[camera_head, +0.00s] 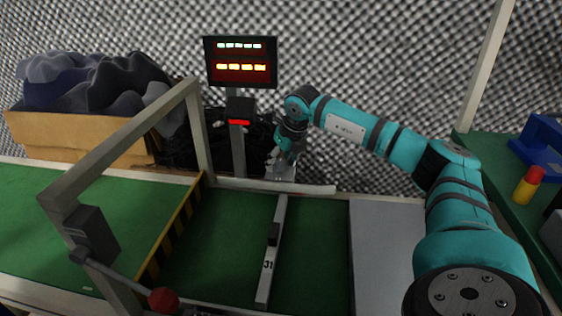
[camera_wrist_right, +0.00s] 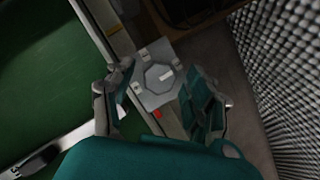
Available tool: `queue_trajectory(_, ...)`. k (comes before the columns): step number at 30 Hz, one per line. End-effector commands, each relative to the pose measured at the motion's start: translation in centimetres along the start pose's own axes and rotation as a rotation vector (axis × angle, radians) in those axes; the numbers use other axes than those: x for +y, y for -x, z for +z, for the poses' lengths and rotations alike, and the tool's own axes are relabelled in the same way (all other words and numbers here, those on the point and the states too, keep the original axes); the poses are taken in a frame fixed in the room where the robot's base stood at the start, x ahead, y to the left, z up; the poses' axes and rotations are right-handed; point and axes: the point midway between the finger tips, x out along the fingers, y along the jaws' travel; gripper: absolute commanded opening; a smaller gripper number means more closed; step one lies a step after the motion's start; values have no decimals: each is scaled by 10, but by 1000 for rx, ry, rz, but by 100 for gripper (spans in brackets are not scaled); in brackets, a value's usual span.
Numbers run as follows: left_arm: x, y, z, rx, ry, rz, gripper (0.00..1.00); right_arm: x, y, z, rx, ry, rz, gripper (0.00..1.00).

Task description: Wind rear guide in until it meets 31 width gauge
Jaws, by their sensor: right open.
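The 31 width gauge (camera_head: 265,285) is a pale bar with a dark block and the number 31, lying across the green bed. A pale rail, apparently the rear guide (camera_head: 312,188), runs along the bed's far edge. The gauge's far end lies close to it; I cannot tell whether they touch. My right gripper (camera_head: 285,158) is beyond the rail, pointing down. In the right wrist view, this gripper (camera_wrist_right: 160,95) is open, its fingers on either side of a grey octagonal knob (camera_wrist_right: 152,97) on a plate. Contact with the knob is unclear. My left gripper is not in view.
A display post (camera_head: 238,150) stands left of the right gripper. A pale frame (camera_head: 120,140) with a red-knobbed lever (camera_head: 163,300) crosses the left. A cardboard box (camera_head: 80,140) of dark foam stands behind. A green side table (camera_head: 500,170) is at right.

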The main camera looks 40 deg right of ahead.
Motion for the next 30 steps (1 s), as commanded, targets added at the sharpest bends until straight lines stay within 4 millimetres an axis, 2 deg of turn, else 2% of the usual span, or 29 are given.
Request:
queue_trajectory(2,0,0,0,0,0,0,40,0,0,0,0,0,0,53)
queue_trajectory(14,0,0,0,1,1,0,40,0,0,0,0,0,0,1)
queue_trajectory(24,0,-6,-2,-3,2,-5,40,0,2,0,3,46,19,0)
queue_trajectory(30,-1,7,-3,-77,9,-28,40,-1,4,1,4,153,65,0)
